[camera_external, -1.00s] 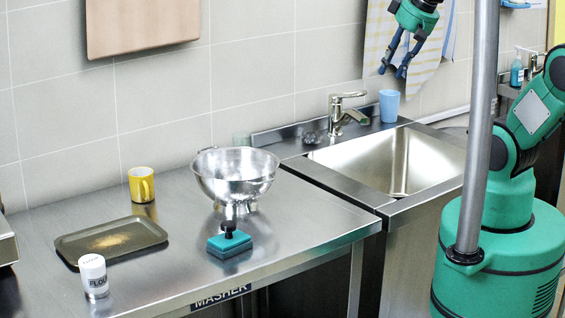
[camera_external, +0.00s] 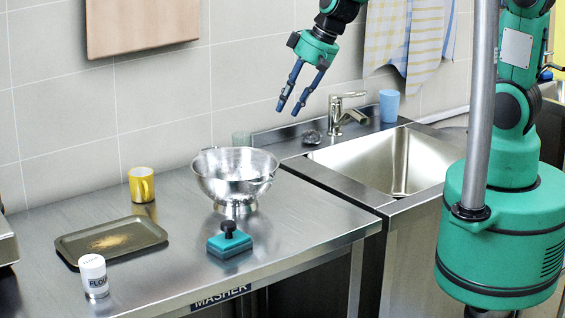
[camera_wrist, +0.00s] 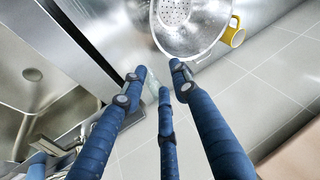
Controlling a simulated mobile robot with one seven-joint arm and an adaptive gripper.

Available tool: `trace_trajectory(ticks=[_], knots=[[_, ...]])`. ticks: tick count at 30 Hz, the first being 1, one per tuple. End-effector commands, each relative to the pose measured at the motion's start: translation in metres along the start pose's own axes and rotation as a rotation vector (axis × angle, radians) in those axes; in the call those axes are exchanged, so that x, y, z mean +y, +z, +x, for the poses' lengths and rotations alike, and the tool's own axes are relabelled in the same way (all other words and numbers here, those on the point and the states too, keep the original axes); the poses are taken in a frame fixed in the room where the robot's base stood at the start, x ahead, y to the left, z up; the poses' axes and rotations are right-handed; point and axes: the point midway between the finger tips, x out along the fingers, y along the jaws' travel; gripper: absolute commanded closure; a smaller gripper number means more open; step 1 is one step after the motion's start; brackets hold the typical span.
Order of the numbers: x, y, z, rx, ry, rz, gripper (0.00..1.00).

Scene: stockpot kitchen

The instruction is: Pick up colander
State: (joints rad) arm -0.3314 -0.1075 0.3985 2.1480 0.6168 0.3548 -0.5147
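The colander (camera_external: 235,180) is a shiny steel bowl on a foot, standing upright on the steel counter, left of the sink. In the wrist view the colander (camera_wrist: 192,22) shows at the top, with its perforated bottom visible and its upper part cut off by the frame edge. My gripper (camera_external: 288,108) has blue fingers and hangs in the air above and to the right of the colander, near the wall. Its fingers are spread apart with nothing between them. In the wrist view my gripper (camera_wrist: 158,82) is also open, below the colander in the picture and apart from it.
A teal scrubber (camera_external: 229,243) with a black knob stands in front of the colander. A yellow mug (camera_external: 141,185), a dark tray (camera_external: 80,242) and a flour shaker (camera_external: 94,277) are to the left. The sink (camera_external: 390,160), faucet (camera_external: 341,112) and blue cup (camera_external: 389,105) are to the right.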

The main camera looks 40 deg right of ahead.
Motion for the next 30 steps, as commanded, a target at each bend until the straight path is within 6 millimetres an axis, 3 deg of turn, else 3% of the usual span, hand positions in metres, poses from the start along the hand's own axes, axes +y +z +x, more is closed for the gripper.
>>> trace_trajectory(ticks=[6, 22, 30], knots=[[-0.006, -0.001, 0.022, -0.013, 0.002, -0.007, 0.71], [-0.006, -0.001, 0.030, -0.012, 0.002, -0.006, 0.71], [-0.006, 0.001, 0.064, -0.013, 0.003, -0.006, 0.71]])
